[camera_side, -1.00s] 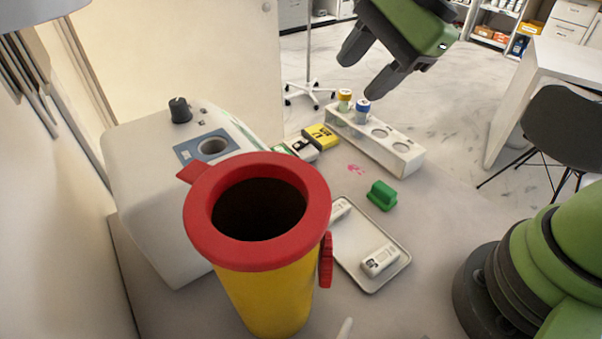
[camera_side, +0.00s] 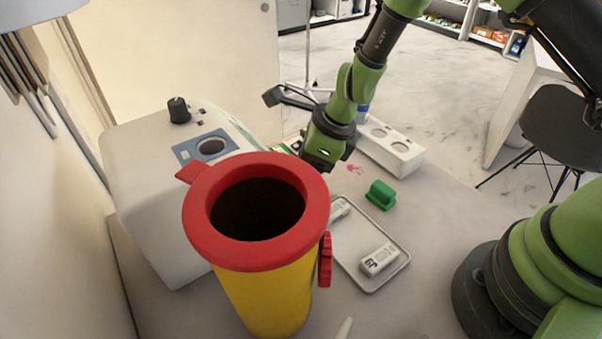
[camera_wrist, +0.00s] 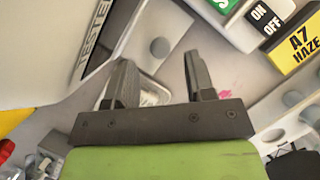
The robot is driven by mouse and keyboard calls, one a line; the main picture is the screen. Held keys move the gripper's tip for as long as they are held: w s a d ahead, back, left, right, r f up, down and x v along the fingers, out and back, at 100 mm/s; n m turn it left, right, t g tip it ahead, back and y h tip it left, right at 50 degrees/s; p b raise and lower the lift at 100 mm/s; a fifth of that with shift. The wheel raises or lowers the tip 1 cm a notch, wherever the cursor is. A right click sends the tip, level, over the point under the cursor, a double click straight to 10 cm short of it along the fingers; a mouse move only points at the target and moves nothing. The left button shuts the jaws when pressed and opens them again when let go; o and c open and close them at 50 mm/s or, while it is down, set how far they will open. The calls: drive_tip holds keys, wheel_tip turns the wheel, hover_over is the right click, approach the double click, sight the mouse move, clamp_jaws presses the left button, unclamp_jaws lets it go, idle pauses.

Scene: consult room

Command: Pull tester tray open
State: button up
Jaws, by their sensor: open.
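The tester (camera_side: 160,190) is a white box with a black knob and blue panel on top, at the left of the side view. The tester's front is also hidden there.
A yellow bin (camera_side: 262,300) with a red rim stands in front of the tester. A metal tray (camera_side: 372,284) with white devices and a green block (camera_side: 381,195) lie right of it. A white rack (camera_side: 400,158) is behind. An ON/OFF block (camera_wrist: 262,22) and yellow box (camera_wrist: 300,48) are close by.

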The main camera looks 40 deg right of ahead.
drive_tip(key=shift+x, duration=1.6)
clamp_jaws()
drive_tip(key=d, duration=1)
unclamp_jaws()
drive_tip(key=shift+r, duration=0.15)
